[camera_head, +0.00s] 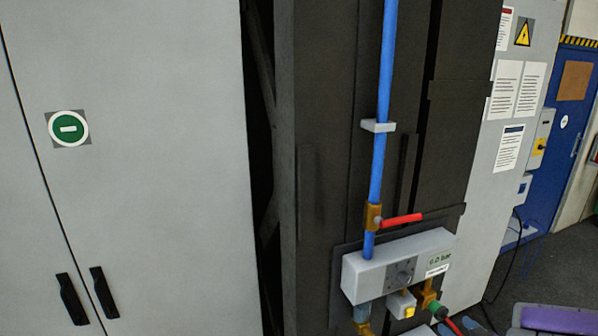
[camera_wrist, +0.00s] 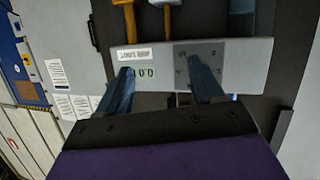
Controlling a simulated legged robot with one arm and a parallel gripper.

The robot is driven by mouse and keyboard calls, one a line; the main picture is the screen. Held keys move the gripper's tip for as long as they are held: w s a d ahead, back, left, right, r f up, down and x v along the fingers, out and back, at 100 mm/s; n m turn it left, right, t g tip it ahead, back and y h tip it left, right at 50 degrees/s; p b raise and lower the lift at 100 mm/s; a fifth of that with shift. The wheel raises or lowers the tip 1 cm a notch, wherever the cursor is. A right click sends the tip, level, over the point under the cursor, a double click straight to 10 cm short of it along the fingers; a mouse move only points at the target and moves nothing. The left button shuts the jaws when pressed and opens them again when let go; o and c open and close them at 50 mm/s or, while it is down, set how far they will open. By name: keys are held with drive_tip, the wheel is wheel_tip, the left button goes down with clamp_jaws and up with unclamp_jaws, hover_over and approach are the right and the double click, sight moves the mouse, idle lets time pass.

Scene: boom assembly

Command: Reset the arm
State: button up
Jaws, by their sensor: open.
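My gripper (camera_wrist: 158,64) shows in the wrist view with its two bluish fingers apart and nothing between them. The fingers point toward the grey pressure-regulator box (camera_wrist: 245,62), which appears upside down there. I cannot tell whether the fingertips touch the box. In the head view, the same regulator box (camera_head: 360,278) is fixed to a dark panel at the lower middle, with a knob and a "bar" display on its front. A purple part of my arm (camera_head: 558,320) shows at the lower right.
A blue vertical pipe (camera_head: 384,60) with a red-handled valve (camera_head: 402,218) runs into the box. A grey cabinet (camera_head: 150,180) with black handles stands at left. At right are a panel with notices (camera_head: 505,90), a blue door (camera_head: 570,110) and open floor.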

drive_tip(key=s+a+f+m+g+b, duration=0.1)
drive_tip(key=s+a+g+b, duration=0.6)
drive_tip(key=s+a, duration=0.7)
drive_tip(key=s+a+f+m+g+h+b, duration=0.1)
drive_tip(key=s+a+f+g+b, duration=0.2)
drive_tip(key=s+a+g+b, duration=0.4)
drive_tip(key=s+a+g, duration=0.1)
drive_tip(key=s+a, duration=0.2)
drive_tip(key=s, duration=0.4)
drive_tip(key=s+a+g, duration=0.1)
drive_tip(key=s+a, duration=0.3)
drive_tip(key=s, duration=0.4)
drive_tip(key=shift+f+h+b, duration=0.3)
drive_tip(key=shift+f, duration=0.05)
drive_tip(key=shift+a, duration=0.1)
